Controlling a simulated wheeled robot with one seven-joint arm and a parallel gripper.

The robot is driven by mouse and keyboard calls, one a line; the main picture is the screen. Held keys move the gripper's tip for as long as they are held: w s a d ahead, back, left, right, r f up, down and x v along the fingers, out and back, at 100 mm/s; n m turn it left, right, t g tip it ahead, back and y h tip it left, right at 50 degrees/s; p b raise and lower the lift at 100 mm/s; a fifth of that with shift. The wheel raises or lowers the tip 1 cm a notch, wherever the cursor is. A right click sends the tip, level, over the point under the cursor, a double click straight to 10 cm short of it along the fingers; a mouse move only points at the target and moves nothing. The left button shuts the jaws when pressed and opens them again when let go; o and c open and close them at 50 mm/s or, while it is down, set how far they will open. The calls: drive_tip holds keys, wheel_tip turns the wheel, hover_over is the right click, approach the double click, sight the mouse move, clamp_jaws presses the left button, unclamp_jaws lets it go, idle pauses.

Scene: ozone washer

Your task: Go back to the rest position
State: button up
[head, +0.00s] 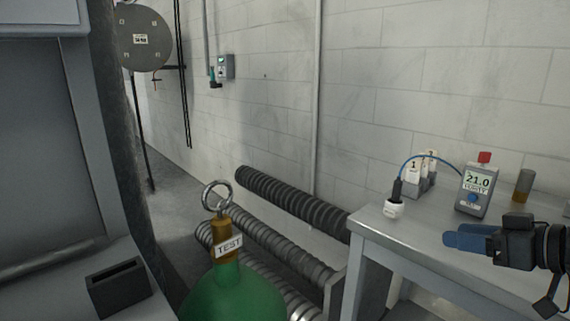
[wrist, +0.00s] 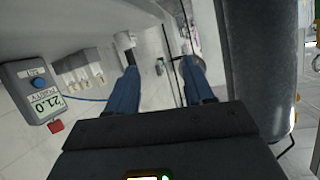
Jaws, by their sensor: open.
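My gripper (head: 452,240), with blue fingers, is at the right of the head view, over the front part of the grey bench and pointing left. In the wrist view its two fingers (wrist: 160,75) are spread apart with nothing held between them. The grey meter (head: 474,190) reading 21.0 stands on the bench behind my gripper; it also shows in the wrist view (wrist: 37,92). Its blue cable runs to a dark probe (head: 397,190) at a small white cup (head: 393,209).
The bench (head: 385,232) also bears a rack of numbered white vials (head: 421,170) and a brown vial (head: 523,185). A green cylinder (head: 235,292) tagged TEST stands left of the bench, near corrugated hoses (head: 290,204). A dark slotted box (head: 118,288) is at lower left.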

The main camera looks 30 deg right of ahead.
drive_tip(key=s+a+f+m+g+h, duration=0.15)
drive_tip(key=a+f+m, duration=0.25)
drive_tip(key=a+f, duration=1.25)
drive_tip(key=s+a+r+n, duration=0.2)
drive_tip(key=s+a, duration=0.2)
drive_tip(key=s, duration=0.1)
drive_tip(key=s+a+r+n+t+y+p, duration=0.1)
drive_tip(key=s+a+r, duration=0.1)
drive_tip(key=s+a, duration=0.3)
drive_tip(key=s+a+r+n+t+y, duration=0.1)
drive_tip(key=s+a+r+n, duration=0.1)
drive_tip(key=s+a, duration=0.3)
drive_tip(key=shift+s+a+r+n, duration=0.15)
drive_tip(key=shift+s+r+n, duration=0.15)
drive_tip(key=shift+s, duration=0.95)
drive_tip(key=shift+t, duration=0.25)
